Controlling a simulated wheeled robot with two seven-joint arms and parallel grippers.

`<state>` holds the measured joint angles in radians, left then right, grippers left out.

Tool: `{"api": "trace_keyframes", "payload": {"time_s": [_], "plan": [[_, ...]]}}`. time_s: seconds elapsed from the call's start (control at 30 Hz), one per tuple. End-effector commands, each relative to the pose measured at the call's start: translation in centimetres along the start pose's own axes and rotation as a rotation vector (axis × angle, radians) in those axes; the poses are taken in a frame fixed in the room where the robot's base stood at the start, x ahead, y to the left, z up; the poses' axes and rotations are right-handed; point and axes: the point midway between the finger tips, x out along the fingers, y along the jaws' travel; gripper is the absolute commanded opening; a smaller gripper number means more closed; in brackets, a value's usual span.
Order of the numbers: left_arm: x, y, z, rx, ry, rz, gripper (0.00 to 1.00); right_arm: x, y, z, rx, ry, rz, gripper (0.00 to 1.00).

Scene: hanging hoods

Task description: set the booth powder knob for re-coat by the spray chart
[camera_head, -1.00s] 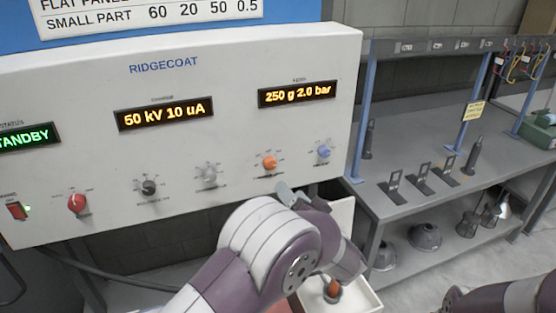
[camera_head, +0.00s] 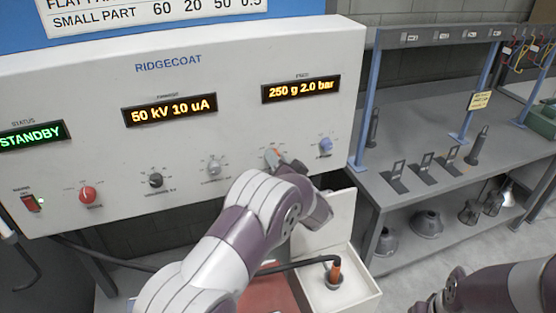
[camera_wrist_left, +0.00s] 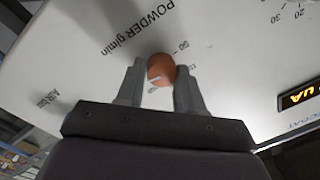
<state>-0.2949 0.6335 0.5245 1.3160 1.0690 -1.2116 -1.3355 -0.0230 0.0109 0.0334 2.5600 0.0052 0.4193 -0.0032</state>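The orange powder knob (camera_wrist_left: 160,69) sits between my left gripper's two fingers (camera_wrist_left: 160,72) in the wrist view, beside the "POWDER g/min" label. The fingers are apart, one on each side; I cannot tell whether they touch it. In the head view my left gripper (camera_head: 275,158) is at the panel (camera_head: 120,90) and partly hides the knob. The feed display (camera_head: 301,88) reads "250 g 2.0 bar". The spray chart (camera_head: 150,14) is cut off at the top; its "SMALL PART" row reads 60, 20, 50, 0.5. My right gripper is out of view.
A blue knob (camera_head: 325,145) is right of the powder knob; grey (camera_head: 214,167), black (camera_head: 155,180) and red (camera_head: 88,194) knobs are to its left. The status display (camera_head: 32,136) reads "STANDBY". A white box (camera_head: 345,295) stands below. A grey bench (camera_head: 420,150) is at right.

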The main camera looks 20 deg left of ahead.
Motion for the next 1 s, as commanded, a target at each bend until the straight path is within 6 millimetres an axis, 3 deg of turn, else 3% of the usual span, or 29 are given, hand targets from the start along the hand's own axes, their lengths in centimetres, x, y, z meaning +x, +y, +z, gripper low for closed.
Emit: {"api": "trace_keyframes", "payload": {"time_s": [0.03, 0.07, 0.47, 1.0], "plan": [[0.0, 0.1, 0.0, 0.001, 0.0, 0.005, 0.15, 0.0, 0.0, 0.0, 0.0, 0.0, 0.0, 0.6], [0.0, 0.1, 0.0, 0.001, 0.0, 0.005, 0.05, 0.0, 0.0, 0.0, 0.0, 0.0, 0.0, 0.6], [-0.1, 0.3, 0.2, -0.049, -0.004, 0.007, 0.05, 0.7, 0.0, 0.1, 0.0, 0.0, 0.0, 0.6], [-0.1, 0.4, 0.5, -0.487, -0.03, 0.029, 0.05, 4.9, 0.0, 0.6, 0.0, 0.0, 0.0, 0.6]]}}
